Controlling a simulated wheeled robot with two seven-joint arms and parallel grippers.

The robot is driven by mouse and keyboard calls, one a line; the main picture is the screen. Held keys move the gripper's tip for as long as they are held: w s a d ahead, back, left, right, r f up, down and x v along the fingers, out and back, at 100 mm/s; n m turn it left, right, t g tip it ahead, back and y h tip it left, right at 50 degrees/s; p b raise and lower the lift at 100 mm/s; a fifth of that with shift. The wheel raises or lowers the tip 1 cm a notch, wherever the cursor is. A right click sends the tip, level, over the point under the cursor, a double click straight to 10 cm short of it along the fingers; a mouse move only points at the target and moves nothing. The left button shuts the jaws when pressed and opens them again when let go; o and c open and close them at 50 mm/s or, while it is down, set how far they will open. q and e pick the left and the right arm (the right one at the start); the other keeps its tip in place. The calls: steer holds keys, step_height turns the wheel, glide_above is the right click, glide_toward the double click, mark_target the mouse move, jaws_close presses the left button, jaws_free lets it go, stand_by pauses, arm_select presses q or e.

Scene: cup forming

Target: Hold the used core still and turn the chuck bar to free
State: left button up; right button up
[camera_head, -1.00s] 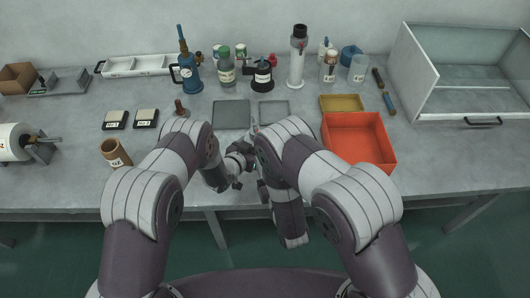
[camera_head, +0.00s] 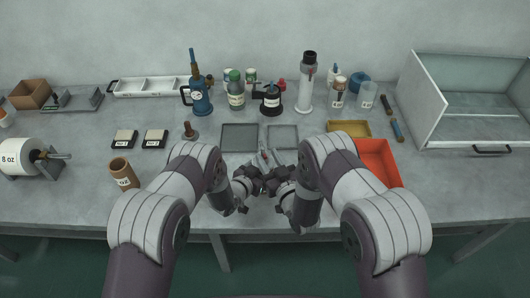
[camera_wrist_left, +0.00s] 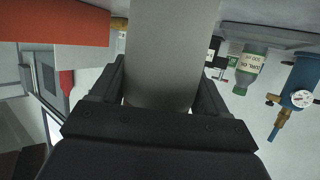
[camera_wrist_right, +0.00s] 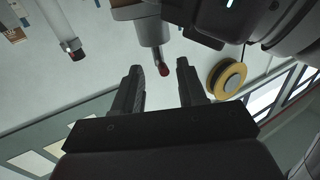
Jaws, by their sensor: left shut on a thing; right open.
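A wide grey cylinder (camera_wrist_left: 165,60), which looks like the used core, fills the space between the fingers of my left gripper (camera_wrist_left: 160,88). The left fingers are shut on it. In the right wrist view, a short grey barrel (camera_wrist_right: 153,32) with a red-tipped bar (camera_wrist_right: 163,68) hangs beyond my right gripper (camera_wrist_right: 160,74). The right fingers are open, one on either side of the red tip, with gaps. I cannot tell whether this is the chuck bar. In the head view the left gripper (camera_head: 250,180) and right gripper (camera_head: 280,180) nearly meet; the wrists hide most of the workpiece.
Two grey square trays (camera_head: 239,137) lie behind the grippers. An orange bin (camera_head: 378,160) stands to the right, partly behind my right arm, with a yellow tray (camera_head: 349,128) behind it. Bottles (camera_head: 236,92) line the back. The bench between the brown cup (camera_head: 124,173) and my left arm is clear.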

mark_target(263, 152)
steer(key=shift+x, duration=1.6)
jaws_close()
steer(key=shift+w+d+n+g+y, duration=0.1)
steer(key=shift+d+n+g+y, duration=0.1)
steer(key=shift+n+g+y, duration=1.4)
steer(key=shift+n+y, duration=0.3)
steer(key=shift+y, duration=0.5)
jaws_free()
steer(key=shift+d, duration=0.1)
